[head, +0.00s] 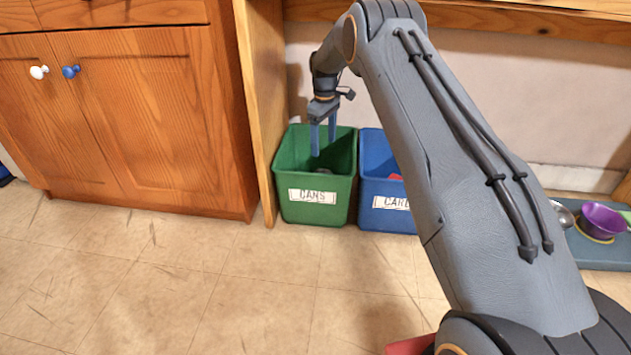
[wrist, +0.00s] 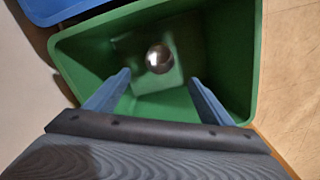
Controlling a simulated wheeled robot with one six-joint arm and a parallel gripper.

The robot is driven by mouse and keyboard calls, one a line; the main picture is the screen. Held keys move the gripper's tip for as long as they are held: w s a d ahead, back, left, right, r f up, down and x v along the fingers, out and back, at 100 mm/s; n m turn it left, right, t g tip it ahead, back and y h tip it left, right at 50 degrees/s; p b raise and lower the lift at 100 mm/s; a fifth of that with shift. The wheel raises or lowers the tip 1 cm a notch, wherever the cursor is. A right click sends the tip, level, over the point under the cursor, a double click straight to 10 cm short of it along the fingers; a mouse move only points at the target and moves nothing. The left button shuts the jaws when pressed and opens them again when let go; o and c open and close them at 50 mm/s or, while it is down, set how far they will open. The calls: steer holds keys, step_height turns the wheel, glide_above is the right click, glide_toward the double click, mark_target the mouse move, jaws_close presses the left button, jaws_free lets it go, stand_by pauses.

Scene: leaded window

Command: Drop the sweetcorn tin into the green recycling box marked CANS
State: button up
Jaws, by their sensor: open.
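The green recycling box (head: 314,178) stands on the floor under a wooden counter, with a white label reading CANS on its front. My gripper (head: 323,148) points down into the box's opening, its two blue fingers apart. In the wrist view my open gripper (wrist: 155,95) has nothing between its fingers. Below them, inside the green box (wrist: 222,55), lies a round shiny metal thing (wrist: 160,59), which looks like the end of a tin. No label shows on it, so I cannot tell whether it is the sweetcorn tin.
A blue box (head: 378,178) with a partly hidden label stands just right of the green box. A wooden cupboard (head: 130,110) is at left. A purple bowl (head: 603,220) sits on a grey mat at right. The tiled floor in front is mostly clear.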

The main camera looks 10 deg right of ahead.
step_height(320, 180, up, 7)
steer(key=p, duration=0.2)
steer(key=shift+d, duration=0.1)
